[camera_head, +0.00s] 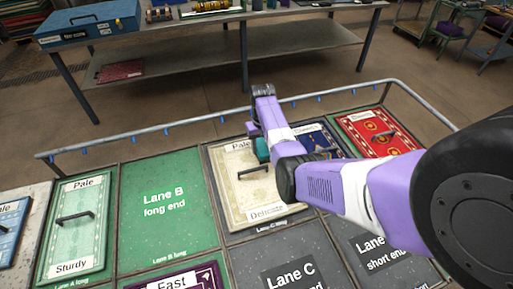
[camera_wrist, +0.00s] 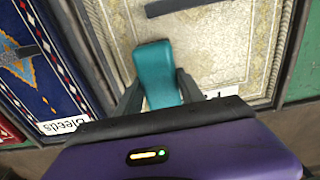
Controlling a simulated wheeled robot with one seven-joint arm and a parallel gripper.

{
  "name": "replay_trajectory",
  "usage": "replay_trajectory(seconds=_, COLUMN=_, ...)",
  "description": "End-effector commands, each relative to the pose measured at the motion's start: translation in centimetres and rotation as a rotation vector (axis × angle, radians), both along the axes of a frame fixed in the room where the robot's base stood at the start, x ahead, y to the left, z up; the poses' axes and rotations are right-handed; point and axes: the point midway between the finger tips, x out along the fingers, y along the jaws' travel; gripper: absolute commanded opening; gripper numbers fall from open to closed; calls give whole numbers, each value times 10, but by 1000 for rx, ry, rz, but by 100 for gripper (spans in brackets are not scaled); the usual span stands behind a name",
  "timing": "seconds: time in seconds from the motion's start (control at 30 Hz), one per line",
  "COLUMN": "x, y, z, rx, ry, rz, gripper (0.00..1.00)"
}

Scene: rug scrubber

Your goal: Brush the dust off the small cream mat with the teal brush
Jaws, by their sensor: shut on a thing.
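The small cream mat (camera_head: 235,172) lies in the middle lane, with a "Pale" label at its far end and a "Delicate" label at its near end. A black handle (camera_head: 253,171) crosses it. Its surface looks mottled, and I cannot tell dust from pattern. In the wrist view the mat (camera_wrist: 225,60) fills the upper right. My gripper (camera_wrist: 158,88) is shut on the teal brush (camera_wrist: 154,65), which is over the mat's edge on the blue mat's side. The brush (camera_head: 262,149) shows partly behind my arm in the head view. Whether its bristles touch the mat is hidden.
A blue patterned mat (camera_wrist: 40,60) and a red mat (camera_head: 376,135) lie to the right in the head view. A green lane (camera_head: 160,175) and pale green mat (camera_head: 76,238) lie left. A metal rail (camera_head: 140,132) runs behind the lanes. A workbench (camera_head: 200,20) stands beyond.

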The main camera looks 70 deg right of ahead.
Motion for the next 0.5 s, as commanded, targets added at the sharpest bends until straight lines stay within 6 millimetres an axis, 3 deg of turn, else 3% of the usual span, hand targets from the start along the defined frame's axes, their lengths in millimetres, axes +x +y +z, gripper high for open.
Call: replay_trajectory(seconds=0.5, x=-25, y=-21, z=2, rx=-1, ry=2, rz=0, gripper=0)
